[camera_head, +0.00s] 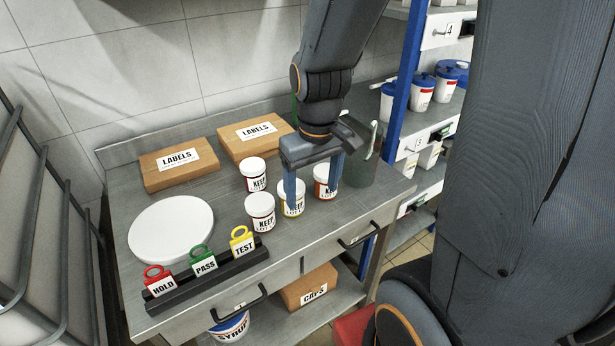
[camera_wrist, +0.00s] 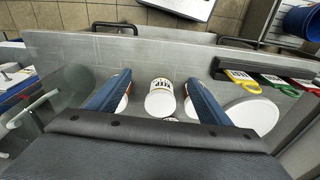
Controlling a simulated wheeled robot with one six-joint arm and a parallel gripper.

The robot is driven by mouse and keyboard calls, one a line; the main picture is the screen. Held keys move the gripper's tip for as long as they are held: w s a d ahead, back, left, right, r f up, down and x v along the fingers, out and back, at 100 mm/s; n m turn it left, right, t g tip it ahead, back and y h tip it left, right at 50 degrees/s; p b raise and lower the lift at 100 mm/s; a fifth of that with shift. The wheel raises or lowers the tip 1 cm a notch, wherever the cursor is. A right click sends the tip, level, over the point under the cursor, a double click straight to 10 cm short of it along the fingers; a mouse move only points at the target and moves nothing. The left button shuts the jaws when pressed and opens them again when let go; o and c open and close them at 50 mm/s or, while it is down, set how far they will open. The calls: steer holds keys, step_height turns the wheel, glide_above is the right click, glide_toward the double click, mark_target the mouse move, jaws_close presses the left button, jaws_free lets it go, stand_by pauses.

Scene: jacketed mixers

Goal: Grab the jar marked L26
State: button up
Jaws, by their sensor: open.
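Several white-lidded jars stand on the grey table; their labels show "KEEP" or "LOT", and I cannot read L26 on any. In the head view they are a back jar (camera_head: 254,174), a front-left jar (camera_head: 260,213), a middle jar (camera_head: 292,211) with a yellowish label edge and a right jar (camera_head: 322,183). My gripper (camera_head: 313,192) is open, pointing down over the front row. In the wrist view a jar labelled "KEEP" (camera_wrist: 160,100) shows between my blue fingers (camera_wrist: 160,84), with no contact visible. Other jars are partly hidden behind the fingers.
A green-grey translucent container (camera_head: 362,160) stands right of the jars. Two label boxes (camera_head: 180,169) (camera_head: 252,138) lie at the back. A white round disc (camera_head: 170,230) and a rack with HOLD, PASS and TEST tags (camera_head: 207,275) are at left. A blue-posted shelf (camera_head: 404,75) rises at right.

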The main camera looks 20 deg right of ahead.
mark_target(326, 170)
steer(key=w+d+n, duration=0.2)
steer(key=w, duration=0.1)
steer(key=w+d+n, duration=0.2)
steer(key=w+d, duration=0.1)
steer(key=w+d+n+g, duration=0.1)
steer(key=w+d+n, duration=0.2)
steer(key=w, duration=0.1)
steer(key=shift+w+d+r, duration=0.1)
steer(key=shift+d, duration=0.15)
steer(key=shift+f, duration=0.65)
steer(key=shift+f+p, duration=1.25)
steer(key=shift+f, duration=1.95)
steer(key=c, duration=1.3)
steer(key=shift+r, duration=0.1)
